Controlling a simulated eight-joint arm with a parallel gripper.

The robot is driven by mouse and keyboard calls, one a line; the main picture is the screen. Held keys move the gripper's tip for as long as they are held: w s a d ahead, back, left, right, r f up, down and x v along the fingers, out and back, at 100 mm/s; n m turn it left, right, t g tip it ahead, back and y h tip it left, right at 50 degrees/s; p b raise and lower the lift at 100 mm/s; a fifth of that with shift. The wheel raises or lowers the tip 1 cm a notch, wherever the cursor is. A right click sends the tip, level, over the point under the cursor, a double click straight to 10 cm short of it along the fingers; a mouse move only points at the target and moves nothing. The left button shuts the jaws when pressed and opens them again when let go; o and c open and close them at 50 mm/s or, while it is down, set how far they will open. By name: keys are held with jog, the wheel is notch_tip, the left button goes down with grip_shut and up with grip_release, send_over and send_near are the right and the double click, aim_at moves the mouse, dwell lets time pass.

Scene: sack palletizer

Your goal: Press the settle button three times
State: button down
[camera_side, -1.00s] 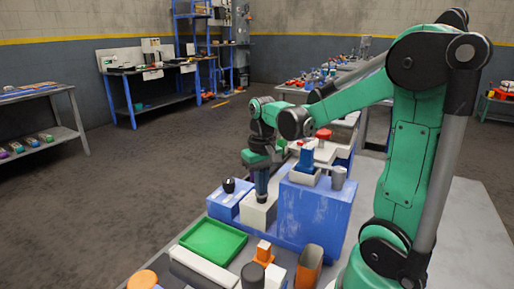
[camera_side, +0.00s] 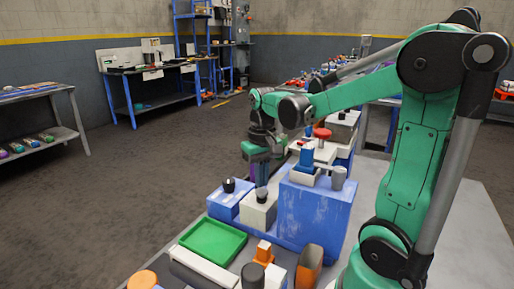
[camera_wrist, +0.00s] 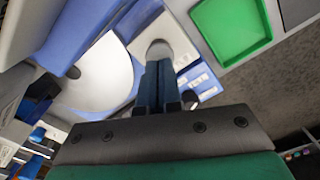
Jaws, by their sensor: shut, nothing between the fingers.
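In the wrist view, the round grey button (camera_wrist: 158,46) shows just beyond my fingertips on the pale box top (camera_wrist: 178,37). No label on it is readable. My gripper (camera_side: 262,186) points straight down over this button, shut and empty. The tips look a little above the button; the exact gap is hard to tell. In the wrist view my gripper (camera_wrist: 160,66) partly covers the button's near edge.
A blue box with a black knob (camera_side: 229,185) stands left of the whitish box. A taller blue block (camera_side: 315,212) stands close on the right. A green tray (camera_side: 212,241) lies in front. A red mushroom-shaped top (camera_side: 322,133) stands behind.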

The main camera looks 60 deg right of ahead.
aim_at(262, 191)
jog(key=shift+f, duration=0.1)
dwell(0.3)
jog(key=shift+f, duration=1)
jog(key=shift+r, duration=1.15)
notch_tip(262, 191, up, 7)
dwell(0.4)
